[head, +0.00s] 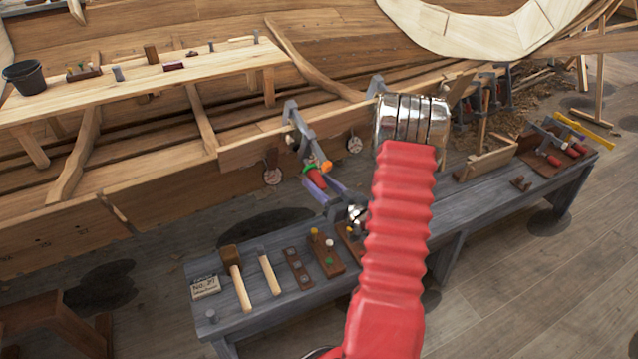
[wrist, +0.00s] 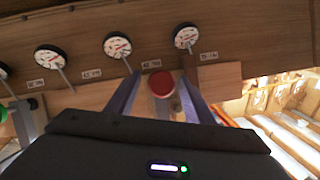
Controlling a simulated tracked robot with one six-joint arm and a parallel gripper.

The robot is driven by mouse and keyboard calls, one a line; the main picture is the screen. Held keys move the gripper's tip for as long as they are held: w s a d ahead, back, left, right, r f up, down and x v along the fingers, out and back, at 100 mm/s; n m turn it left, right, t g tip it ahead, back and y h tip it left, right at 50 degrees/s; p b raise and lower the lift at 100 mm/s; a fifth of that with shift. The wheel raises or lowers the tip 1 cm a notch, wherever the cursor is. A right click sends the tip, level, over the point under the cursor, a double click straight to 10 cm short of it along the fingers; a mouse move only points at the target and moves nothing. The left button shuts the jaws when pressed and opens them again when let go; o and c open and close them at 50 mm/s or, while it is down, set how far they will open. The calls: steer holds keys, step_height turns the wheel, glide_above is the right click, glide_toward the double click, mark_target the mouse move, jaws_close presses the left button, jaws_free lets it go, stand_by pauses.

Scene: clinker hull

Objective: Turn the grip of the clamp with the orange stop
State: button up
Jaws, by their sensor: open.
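In the head view a grey clamp (head: 303,128) hangs on the hull plank's edge. An orange stop (head: 326,166) and a green piece (head: 309,169) show at its lower end, beside a red grip (head: 317,180). My gripper (head: 318,182) is just below them, its purple fingers open on either side of the red grip. In the wrist view the grip's round red end (wrist: 162,84) sits between the spread fingers of my gripper (wrist: 163,80), with no clear contact. A green round piece (wrist: 3,112) shows at the left edge. The orange stop is not clearly visible there.
Dials (wrist: 117,45) with number labels line the plank. A second grey clamp (head: 376,86) is partly behind my red arm. Floor lies open at right.

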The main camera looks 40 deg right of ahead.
steer(key=s+a, duration=0.1)
steer(key=s, duration=1.2)
stand_by(1.2)
